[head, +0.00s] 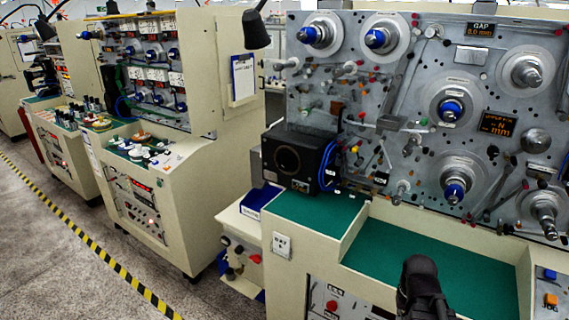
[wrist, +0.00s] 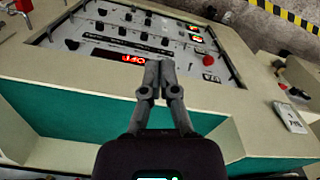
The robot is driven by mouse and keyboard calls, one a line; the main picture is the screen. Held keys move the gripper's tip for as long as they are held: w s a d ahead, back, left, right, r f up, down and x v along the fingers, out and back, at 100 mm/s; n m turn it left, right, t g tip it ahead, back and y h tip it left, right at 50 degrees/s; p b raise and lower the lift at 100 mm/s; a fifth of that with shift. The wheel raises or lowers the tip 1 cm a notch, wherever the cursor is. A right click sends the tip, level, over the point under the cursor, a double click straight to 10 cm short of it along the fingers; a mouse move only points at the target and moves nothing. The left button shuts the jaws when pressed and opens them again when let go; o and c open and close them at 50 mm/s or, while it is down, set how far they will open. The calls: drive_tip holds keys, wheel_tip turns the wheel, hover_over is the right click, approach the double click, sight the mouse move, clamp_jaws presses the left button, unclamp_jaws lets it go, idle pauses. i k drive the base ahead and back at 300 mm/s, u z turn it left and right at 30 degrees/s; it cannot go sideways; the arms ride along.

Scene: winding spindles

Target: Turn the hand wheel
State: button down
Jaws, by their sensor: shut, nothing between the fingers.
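My gripper (wrist: 158,68) is shut and empty in the wrist view, with its fingertips together over the cream front of the machine, near the control panel (wrist: 120,42). In the head view a dark part of my arm shows at the bottom right, in front of the green ledge. The upright grey machine panel (head: 400,85) carries several spindles with blue or metal hubs, and a round grey knob (head: 536,140) at the right. I cannot tell which round part is the hand wheel. My gripper touches none of the spindles.
A black box with a round front (head: 288,160) stands on the green worktop (head: 310,208), left of the panel. A cream rim (head: 440,225) borders the ledge. The control panel has a red knob (wrist: 208,60). More machines stand at left, beside a floor with a striped line (head: 90,245).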

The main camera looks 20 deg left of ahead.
sight(286, 161)
drive_tip(key=k, duration=1.3)
drive_tip(key=u, duration=0.65)
drive_tip(key=i, duration=1.5)
drive_tip(key=z, duration=0.35)
